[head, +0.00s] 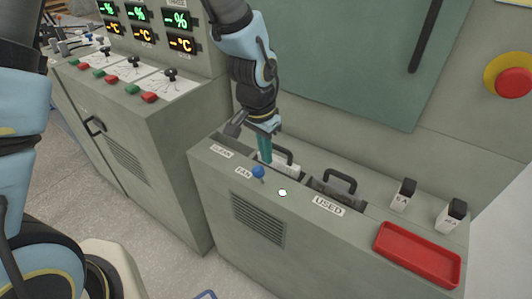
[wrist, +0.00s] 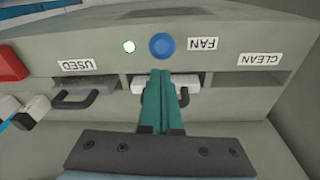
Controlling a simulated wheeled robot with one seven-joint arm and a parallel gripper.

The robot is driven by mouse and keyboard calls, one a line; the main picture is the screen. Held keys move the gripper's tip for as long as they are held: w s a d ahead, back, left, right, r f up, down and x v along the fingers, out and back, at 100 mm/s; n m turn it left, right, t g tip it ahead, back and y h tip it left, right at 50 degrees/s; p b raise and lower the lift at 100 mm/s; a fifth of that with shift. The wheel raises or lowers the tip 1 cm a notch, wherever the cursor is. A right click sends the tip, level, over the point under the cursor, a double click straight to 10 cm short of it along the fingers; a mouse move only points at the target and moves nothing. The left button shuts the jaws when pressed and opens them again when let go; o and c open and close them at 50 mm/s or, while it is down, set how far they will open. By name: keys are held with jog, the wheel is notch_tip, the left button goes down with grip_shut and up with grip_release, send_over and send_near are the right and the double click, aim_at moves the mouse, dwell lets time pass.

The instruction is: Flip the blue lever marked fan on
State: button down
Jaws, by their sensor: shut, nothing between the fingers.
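The blue lever (head: 258,172) has a round knob and stands on the grey cabinet's front ledge beside the FAN label (head: 243,173). In the wrist view the blue knob (wrist: 162,46) is seen nearly end-on, with the FAN label (wrist: 203,44) to its right. My gripper (head: 265,160) points down with its green fingers shut and empty, just behind the knob in the head view. In the wrist view the fingertips (wrist: 161,73) are just below the knob. I cannot tell whether they touch it.
A small pale round light (head: 282,193) sits beside the lever. White blocks with black tops (head: 403,195) and a red tray (head: 417,255) lie right. A red button (head: 514,82) is on the wall.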

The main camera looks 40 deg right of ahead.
jog(key=shift+r, duration=0.35)
notch_tip(320, 180, up, 11)
jog(key=a, duration=0.1)
jog(key=shift+f, duration=0.15)
dwell(0.3)
jog(key=shift+w+a, duration=0.1)
dwell(0.3)
jog(key=w+a+n+t, duration=0.1)
jog(key=w+a+n, duration=0.5)
jog(key=w+a, duration=0.75)
jog(key=a+n+y, duration=0.1)
jog(key=a+n, duration=0.7)
jog(key=a, duration=1.4)
jog(key=shift+a+n+t, duration=0.25)
jog(key=shift+n+t, duration=0.15)
jog(key=shift+s, duration=0.1)
